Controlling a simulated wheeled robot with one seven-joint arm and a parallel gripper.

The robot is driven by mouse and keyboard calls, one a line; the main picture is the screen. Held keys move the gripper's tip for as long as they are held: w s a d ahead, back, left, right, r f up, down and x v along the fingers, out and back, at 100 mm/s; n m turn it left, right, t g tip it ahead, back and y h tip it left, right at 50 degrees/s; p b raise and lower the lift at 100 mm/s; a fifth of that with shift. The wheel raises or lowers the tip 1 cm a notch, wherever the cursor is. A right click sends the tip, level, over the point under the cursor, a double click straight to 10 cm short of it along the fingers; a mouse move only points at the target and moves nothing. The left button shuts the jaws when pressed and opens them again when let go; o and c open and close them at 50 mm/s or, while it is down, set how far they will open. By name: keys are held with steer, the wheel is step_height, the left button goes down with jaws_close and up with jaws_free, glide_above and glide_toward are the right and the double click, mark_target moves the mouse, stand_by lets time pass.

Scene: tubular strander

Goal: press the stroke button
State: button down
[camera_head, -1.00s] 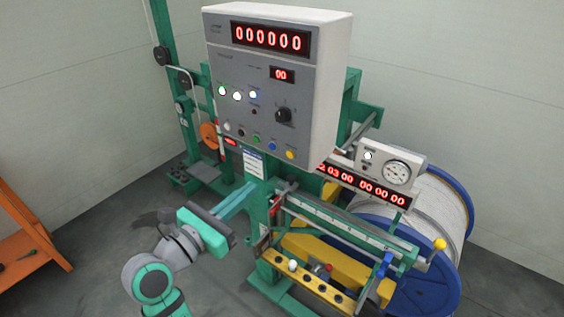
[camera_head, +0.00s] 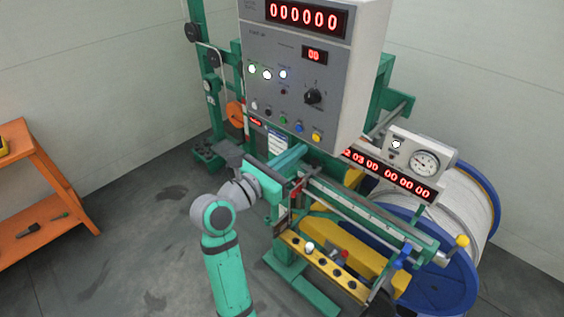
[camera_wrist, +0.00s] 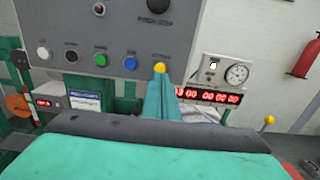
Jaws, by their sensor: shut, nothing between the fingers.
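The grey control box (camera_head: 300,75) carries a lower row of coloured buttons: white, black, green, blue and yellow. Their labels are too small to read, so I cannot tell which is the stroke button. The yellow button (camera_head: 317,137) is at the right end, beside the blue button (camera_head: 299,127). My gripper (camera_head: 303,149) is shut and empty, its fingers pointing at the box's lower right. In the wrist view the fingertips (camera_wrist: 162,82) overlap the lower edge of the yellow button (camera_wrist: 159,67); I cannot tell whether they touch it.
A gauge panel (camera_head: 418,152) and a red digit display (camera_head: 392,176) stand to the right of the box. Below are a rail (camera_head: 370,220) and a yellow plate with knobs (camera_head: 322,266). A blue-rimmed cable drum (camera_head: 462,290) is at right. An orange shelf (camera_head: 45,185) stands left.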

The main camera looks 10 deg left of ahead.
mark_target(315, 138)
steer(key=shift+x, duration=2.35)
